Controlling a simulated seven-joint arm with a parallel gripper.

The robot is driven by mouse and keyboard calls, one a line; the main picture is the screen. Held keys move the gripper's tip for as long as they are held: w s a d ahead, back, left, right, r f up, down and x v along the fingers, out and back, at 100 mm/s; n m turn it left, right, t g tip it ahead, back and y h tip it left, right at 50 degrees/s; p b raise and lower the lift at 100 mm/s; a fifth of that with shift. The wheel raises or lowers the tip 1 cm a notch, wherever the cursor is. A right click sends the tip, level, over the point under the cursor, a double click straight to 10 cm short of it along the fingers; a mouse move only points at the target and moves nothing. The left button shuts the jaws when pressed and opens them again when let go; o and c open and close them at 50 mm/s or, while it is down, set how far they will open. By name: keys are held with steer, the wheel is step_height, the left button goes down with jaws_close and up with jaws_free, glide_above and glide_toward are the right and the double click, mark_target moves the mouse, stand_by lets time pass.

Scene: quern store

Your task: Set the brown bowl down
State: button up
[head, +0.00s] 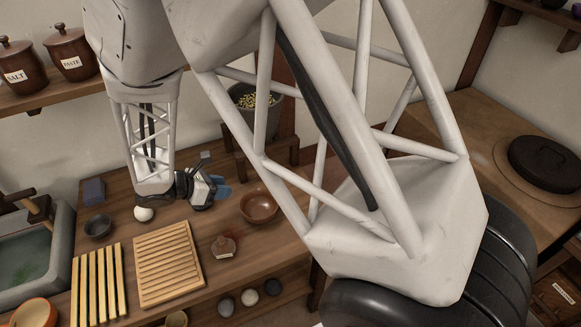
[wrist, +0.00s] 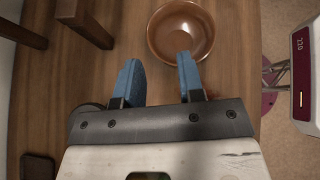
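The brown bowl (head: 260,208) sits upright on the wooden counter, to the right of my gripper (head: 221,187) in the head view. In the wrist view the brown bowl (wrist: 168,29) is empty and lies just ahead of the fingers. My gripper (wrist: 157,63) has its two blue fingers spread apart with bare wood between them. The right fingertip overlaps the bowl's near rim in the picture, but the head view shows a gap between fingers and bowl. Nothing is held.
On the wooden counter (head: 200,215) stand a slatted board (head: 167,262), a yellow rack (head: 97,285), a dark bowl (head: 98,226) and a small brown jar (head: 223,247). A stone sink (head: 62,240) is at left. A wooden stand holds a grain pot (head: 240,112) behind.

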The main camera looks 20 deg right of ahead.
steer(key=s+d+r+m+y, duration=0.5)
steer(key=s+r+m, duration=0.5)
steer(key=s+r, duration=0.2)
steer(key=s+d+r+m+t+y, duration=0.1)
steer(key=s+d+r+m+y, duration=0.5)
steer(key=s+r+m, duration=0.4)
step_height(320, 180, up, 2)
steer(key=shift+s+r+m, duration=0.25)
steer(key=shift+s+m, duration=0.05)
steer(key=shift+s, duration=0.55)
